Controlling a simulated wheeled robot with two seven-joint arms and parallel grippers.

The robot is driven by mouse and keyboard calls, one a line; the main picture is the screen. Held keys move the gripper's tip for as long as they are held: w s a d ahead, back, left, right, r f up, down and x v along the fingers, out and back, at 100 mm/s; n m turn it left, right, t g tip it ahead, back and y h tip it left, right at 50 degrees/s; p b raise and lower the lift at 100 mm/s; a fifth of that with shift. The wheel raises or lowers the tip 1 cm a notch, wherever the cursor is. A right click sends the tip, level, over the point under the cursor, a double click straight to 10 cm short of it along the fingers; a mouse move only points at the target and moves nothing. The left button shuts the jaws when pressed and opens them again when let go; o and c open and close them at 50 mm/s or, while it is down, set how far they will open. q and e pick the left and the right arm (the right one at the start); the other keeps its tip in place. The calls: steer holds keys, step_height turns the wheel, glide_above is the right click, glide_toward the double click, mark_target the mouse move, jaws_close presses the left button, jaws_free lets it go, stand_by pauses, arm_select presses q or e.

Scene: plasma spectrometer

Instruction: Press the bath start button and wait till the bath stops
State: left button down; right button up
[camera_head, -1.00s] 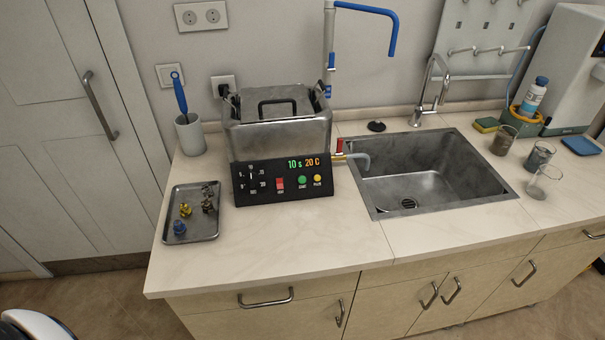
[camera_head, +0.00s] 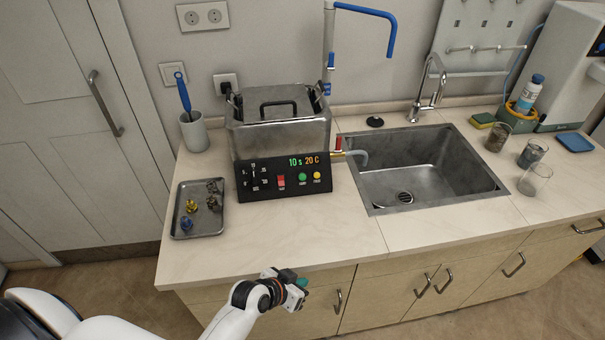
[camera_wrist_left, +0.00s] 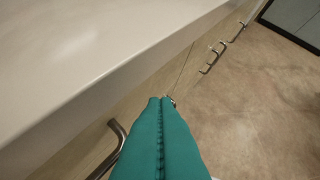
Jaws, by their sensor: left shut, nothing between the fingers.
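The metal bath (camera_head: 278,132) stands on the counter with its lid on. Its black control panel (camera_head: 285,181) reads "10 s 20 C". My left gripper (camera_head: 301,284) is in front of the counter's front edge, below and apart from the panel. Its teal fingers (camera_wrist_left: 158,140) are shut together and empty in the left wrist view. My right gripper is not in view.
A metal tray (camera_head: 198,224) with small coloured parts lies left of the panel. A sink (camera_head: 425,170) is to the right, with glass beakers beyond it. The counter (camera_head: 285,235) in front of the panel is clear. Drawer handles stick out below the edge.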

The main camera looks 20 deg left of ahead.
mark_target(302, 177)
arm_select(q)
steer(key=w+r+t, duration=0.1)
steer(key=w+r, duration=0.1)
steer(key=r, duration=0.1)
steer(key=w+r+t, duration=0.1)
steer(key=w+r, duration=0.2)
steer(key=w+r+t+h, duration=0.1)
steer(key=w+r+t, duration=0.1)
steer(key=r, duration=0.1)
steer(key=shift+w+r+p, duration=0.1)
steer(key=shift+w+p, duration=0.25)
steer(key=w+a+r+n+t+y, duration=0.4)
steer(key=w+a+r+t, duration=0.1)
steer(key=w, duration=0.5)
steer(key=shift+a+r+n, duration=0.3)
steer(key=shift+a+r, duration=0.1)
steer(key=shift+r, duration=0.3)
steer(key=shift+f, duration=0.1)
steer(key=w+a+f+b, duration=0.1)
steer(key=b, duration=0.1)
steer(key=w+a+f+b, duration=0.1)
steer(key=w+f+b, duration=0.1)
steer(key=w+a+f+b, duration=0.1)
steer(key=shift+w+f+b, duration=0.3)
steer(key=shift+w+b, duration=0.05)
steer(key=shift+b, duration=0.05)
steer(key=shift+w+a+f+b, duration=0.3)
steer(key=shift+w+f+b, duration=0.05)
steer(key=shift+w+b, duration=0.2)
